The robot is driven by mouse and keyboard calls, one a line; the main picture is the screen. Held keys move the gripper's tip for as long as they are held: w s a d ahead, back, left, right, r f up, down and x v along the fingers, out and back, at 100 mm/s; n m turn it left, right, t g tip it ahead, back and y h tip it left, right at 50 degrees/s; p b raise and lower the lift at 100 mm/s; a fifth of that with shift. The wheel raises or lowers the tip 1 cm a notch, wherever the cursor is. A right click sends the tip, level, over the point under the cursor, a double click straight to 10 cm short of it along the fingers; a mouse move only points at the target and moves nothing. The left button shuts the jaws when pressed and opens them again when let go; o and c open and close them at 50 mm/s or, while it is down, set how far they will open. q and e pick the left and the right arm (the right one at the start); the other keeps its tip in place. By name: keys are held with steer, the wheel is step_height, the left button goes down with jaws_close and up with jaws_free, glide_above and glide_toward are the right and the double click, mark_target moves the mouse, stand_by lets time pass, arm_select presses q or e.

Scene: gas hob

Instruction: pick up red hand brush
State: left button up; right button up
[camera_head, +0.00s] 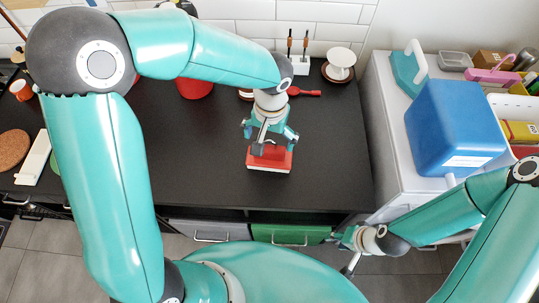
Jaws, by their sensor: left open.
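The red hand brush (281,161) lies on the dark worktop near its front edge, in the middle of the head view. It is a red block with a pale strip along its front lower edge. My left gripper (269,142) points down directly over it, with its open fingers at the brush's top. The fingers hide part of the brush, and I cannot tell whether they touch it. My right gripper (345,252) hangs in front of the counter, away from the brush. Its fingers are too small and angled to read.
The dark worktop (335,160) is clear around the brush. A red spoon-like utensil (305,92) and a white cup-like object (341,57) stand behind. A blue box (452,125) sits on the white cabinet at right. A cork mat (12,149) lies far left.

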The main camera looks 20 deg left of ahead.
mark_target(269, 149)
arm_select(q)
step_height(269, 149, down, 5)
steer(key=shift+p, duration=0.5)
steer(key=shift+c, duration=0.3)
steer(key=c, duration=1.2)
steer(key=shift+r, duration=0.1)
step_height(269, 149, up, 20)
steer(key=shift+b, duration=0.45)
